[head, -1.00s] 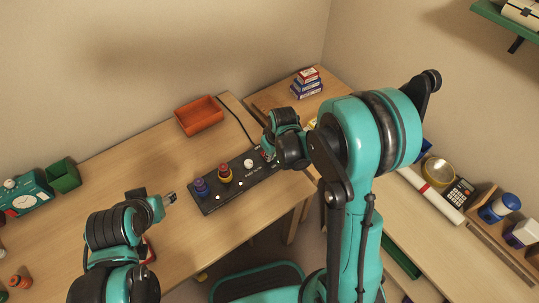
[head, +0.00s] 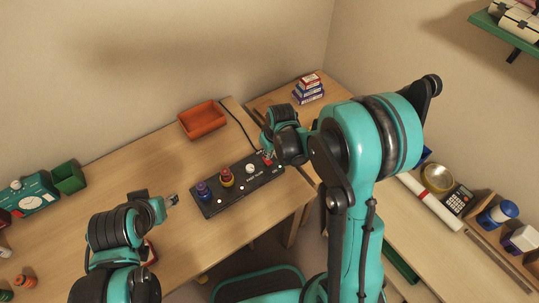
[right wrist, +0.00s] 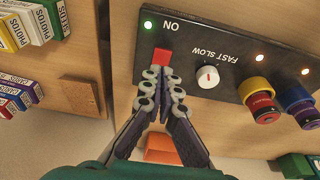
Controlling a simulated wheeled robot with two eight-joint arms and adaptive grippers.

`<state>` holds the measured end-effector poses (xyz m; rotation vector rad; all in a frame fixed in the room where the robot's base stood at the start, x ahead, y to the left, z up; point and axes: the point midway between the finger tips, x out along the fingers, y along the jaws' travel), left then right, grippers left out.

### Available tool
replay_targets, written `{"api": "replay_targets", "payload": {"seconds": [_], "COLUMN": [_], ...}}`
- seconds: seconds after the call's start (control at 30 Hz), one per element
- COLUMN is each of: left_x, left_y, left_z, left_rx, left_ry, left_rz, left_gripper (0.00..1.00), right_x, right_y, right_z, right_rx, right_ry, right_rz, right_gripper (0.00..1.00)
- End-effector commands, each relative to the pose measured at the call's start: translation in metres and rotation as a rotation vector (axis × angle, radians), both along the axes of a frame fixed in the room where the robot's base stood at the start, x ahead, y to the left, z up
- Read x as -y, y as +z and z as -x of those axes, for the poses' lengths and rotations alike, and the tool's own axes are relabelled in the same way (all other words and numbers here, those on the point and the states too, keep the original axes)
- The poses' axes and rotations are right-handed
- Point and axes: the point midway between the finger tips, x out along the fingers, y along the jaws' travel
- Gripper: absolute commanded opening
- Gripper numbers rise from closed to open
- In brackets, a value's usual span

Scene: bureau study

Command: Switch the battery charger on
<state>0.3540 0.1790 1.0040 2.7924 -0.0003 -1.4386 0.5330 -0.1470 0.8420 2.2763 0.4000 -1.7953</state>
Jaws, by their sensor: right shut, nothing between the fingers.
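The battery charger (head: 236,193) is a long black panel on the desk, also in the right wrist view (right wrist: 200,22). Its red switch (right wrist: 162,57) sits below the word ON, beside a lit green lamp (right wrist: 148,25).
An orange tray (head: 202,120) stands behind the charger. A green box (head: 69,178) and a teal device (head: 33,196) are at the left. Stacked small boxes (head: 309,90) stand behind my right arm. The desk between the tray and green box is clear.

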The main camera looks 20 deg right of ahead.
Motion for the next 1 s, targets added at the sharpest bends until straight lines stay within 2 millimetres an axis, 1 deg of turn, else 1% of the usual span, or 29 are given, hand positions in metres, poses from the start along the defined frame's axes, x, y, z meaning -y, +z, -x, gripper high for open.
{"api": "replay_targets", "payload": {"seconds": [0.03, 0.07, 0.3, 0.4, 0.5, 0.7, 1.0], "left_x": [0.0, 0.0, 0.0, 0.0, 0.0, 0.0, 0.0], "left_y": [0.015, 0.02, 0.038, 0.044, 0.048, 0.05, 0.05], "left_z": [0.0, 0.0, 0.0, 0.0, 0.0, 0.0, 0.0], "left_rx": [0.0, 0.0, 0.0, 0.0, 0.0, 0.0, 0.0], "left_ry": [0.0, 0.0, 0.0, 0.0, 0.0, 0.0, 0.0], "left_rz": [0.0, 0.0, 0.0, 0.0, 0.0, 0.0, 0.0], "left_gripper": [0.47, 0.47, 0.47, 0.47, 0.47, 0.47, 0.47], "right_x": [-0.001, -0.002, 0.007, 0.01, 0.012, 0.014, 0.014], "right_y": [0.018, 0.025, 0.072, 0.087, 0.098, 0.106, 0.106], "right_z": [-0.001, -0.001, 0.024, 0.031, 0.037, 0.042, 0.042], "right_rx": [0.0, 0.0, 0.0, 0.0, 0.0, 0.0, 0.0], "right_ry": [0.001, 0.001, -0.001, 0.0, -0.001, -0.001, 0.0], "right_rz": [0.0, 0.0, 0.0, 0.0, 0.0, 0.0, 0.0], "right_gripper": [0.0, 0.0, 0.0, 0.0, 0.0, 0.0, 0.0]}}
